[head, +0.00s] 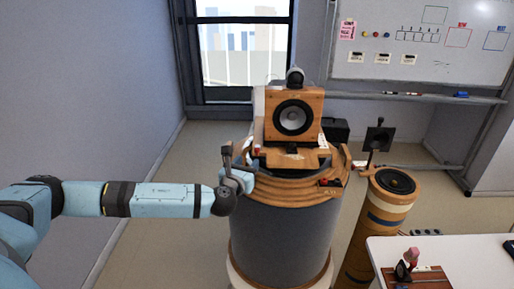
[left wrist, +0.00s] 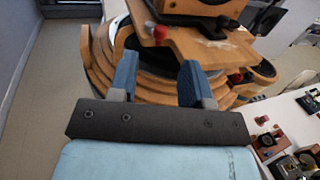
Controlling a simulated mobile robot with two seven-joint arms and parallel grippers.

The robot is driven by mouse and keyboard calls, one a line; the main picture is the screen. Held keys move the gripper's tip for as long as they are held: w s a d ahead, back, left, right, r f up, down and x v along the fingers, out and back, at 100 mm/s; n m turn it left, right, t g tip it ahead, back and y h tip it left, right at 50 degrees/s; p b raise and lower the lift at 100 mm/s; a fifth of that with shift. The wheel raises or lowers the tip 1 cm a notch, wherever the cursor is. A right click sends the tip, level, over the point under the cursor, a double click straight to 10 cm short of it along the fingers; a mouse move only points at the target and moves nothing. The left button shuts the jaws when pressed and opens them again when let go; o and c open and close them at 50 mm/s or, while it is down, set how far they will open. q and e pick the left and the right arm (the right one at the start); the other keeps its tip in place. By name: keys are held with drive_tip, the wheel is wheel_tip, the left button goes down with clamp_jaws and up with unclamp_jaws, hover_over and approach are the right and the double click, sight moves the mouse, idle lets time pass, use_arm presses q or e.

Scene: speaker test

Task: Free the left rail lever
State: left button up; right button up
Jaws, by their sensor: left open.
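The wooden speaker box (head: 293,116) with its dark round cone sits on a wooden plate (head: 290,158) above the ringed wooden top of a grey drum (head: 280,235). A small red-ended part, seemingly the left rail lever (head: 256,149), is at the plate's left side. In the left wrist view a red knob (left wrist: 160,33) shows at the plate edge, just beyond and between my fingertips. My left gripper (head: 231,158) is at the drum's left rim; its blue fingers (left wrist: 158,72) are apart with nothing between them. I cannot tell whether it touches the rim. My right gripper is out of view.
A second red part (head: 325,183) sits at the drum's front right. A slim wooden column with a black speaker cone (head: 395,181) stands to the right. A white table (head: 455,258) with small devices fills the lower right. The floor left of the drum is clear.

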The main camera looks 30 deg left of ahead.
sight(256, 151)
use_arm(q)
drive_tip(key=p+x, duration=0.1)
drive_tip(key=x, duration=0.8)
drive_tip(key=shift+d+p, duration=0.1)
drive_tip(key=shift+p, duration=0.25)
